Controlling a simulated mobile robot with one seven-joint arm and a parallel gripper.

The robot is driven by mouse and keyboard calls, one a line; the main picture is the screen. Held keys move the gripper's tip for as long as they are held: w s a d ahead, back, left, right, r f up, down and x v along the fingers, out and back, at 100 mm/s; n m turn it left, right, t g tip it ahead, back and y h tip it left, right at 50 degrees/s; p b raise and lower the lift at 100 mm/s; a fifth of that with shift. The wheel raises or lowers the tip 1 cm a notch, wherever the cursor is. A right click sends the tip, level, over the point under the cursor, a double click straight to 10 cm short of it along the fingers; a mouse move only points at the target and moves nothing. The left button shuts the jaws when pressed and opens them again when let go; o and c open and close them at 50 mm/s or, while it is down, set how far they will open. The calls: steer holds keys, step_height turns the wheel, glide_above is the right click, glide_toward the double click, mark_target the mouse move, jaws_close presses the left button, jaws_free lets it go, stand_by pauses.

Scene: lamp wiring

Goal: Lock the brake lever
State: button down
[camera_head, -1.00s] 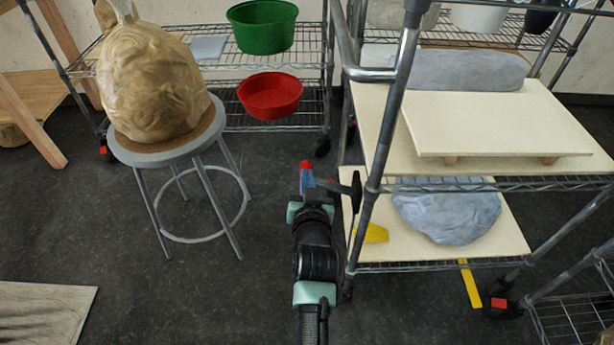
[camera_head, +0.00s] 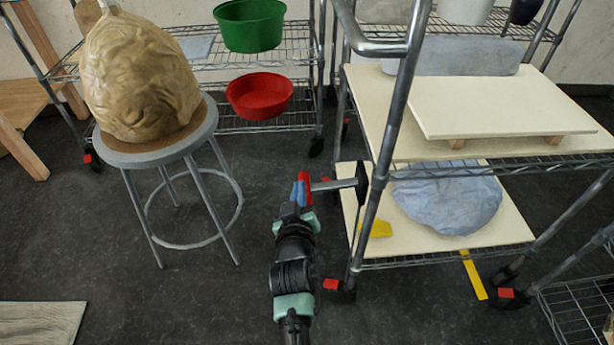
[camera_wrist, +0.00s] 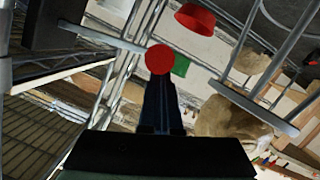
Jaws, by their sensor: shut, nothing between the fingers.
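The brake lever is a grey rod (camera_head: 335,185) with a red knob (camera_head: 305,181) at its left end. Its black mount (camera_head: 362,185) sits on the near left post of the right-hand cart. The rod runs nearly level in the head view. My gripper (camera_head: 298,192) is shut, with its bluish fingertips right at the knob; contact cannot be told for certain. In the wrist view, the round red knob (camera_wrist: 159,59) covers the tips of my dark shut fingers (camera_wrist: 160,95). There the rod (camera_wrist: 105,39) runs up-left to the dark mount.
The wire-shelf cart (camera_head: 372,225) holds boards and grey-blue lumps. A stool (camera_head: 155,155) with a wrapped lump stands left. A back shelf holds a green bowl (camera_head: 250,28) and a red bowl (camera_head: 259,98). Red caster tabs show, one near my arm (camera_head: 333,284). Dark floor (camera_head: 190,290) is open left.

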step_height(320, 180, down, 3)
steer(key=shift+r+n+h+b, duration=0.1)
steer(key=shift+n+h+b, duration=0.3)
steer(key=shift+n+b, duration=0.65)
steer(key=shift+d+f+m+b, duration=0.25)
steer(key=shift+f+b, duration=0.25)
steer(key=shift+b, duration=0.3)
